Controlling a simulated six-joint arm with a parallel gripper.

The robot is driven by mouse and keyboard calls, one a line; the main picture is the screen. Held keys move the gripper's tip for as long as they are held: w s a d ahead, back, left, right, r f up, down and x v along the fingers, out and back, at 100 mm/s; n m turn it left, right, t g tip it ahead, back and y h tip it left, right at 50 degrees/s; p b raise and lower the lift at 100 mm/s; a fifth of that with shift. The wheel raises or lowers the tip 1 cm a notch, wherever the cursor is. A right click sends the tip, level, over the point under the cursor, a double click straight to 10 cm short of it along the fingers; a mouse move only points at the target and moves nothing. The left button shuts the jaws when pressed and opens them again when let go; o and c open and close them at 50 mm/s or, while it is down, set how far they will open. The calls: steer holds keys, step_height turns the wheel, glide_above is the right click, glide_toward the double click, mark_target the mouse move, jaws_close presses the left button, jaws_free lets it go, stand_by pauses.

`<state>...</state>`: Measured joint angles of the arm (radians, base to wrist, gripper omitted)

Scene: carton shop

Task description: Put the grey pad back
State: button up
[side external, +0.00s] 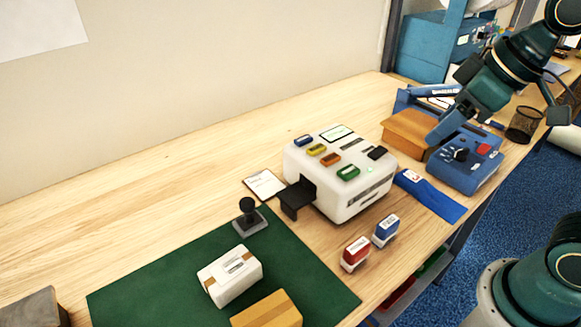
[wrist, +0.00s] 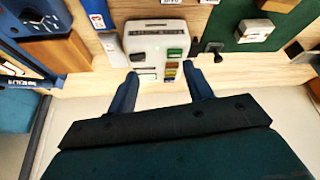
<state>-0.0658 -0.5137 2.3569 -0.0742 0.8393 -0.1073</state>
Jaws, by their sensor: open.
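A flat grey pad (side external: 262,224) lies at the far edge of the green mat (side external: 150,285). A black knob-handled stamp (side external: 247,206) stands on it and hides part of it. In the wrist view the dark stamp (wrist: 212,47) shows beyond the right finger, and the pad is too small to make out surely. My gripper (wrist: 164,88) is open and empty. In the side view my gripper (side external: 442,128) hangs at the upper right, above the wooden box and blue device, well away from the pad.
A white machine (side external: 325,190) with coloured buttons and a black tray stands mid-bench. A white carton (side external: 228,280) and a tan carton (side external: 266,312) are on the mat. The back left is clear.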

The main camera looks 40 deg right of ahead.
steer(key=s+d+f+m+h, duration=0.1)
steer(key=s+d+m, duration=0.1)
steer(key=s, duration=0.4)
steer(key=shift+s+d+f+m, duration=0.15)
steer(key=shift+d+f+m, duration=0.05)
steer(key=shift+d+m, duration=0.25)
stand_by(0.9)
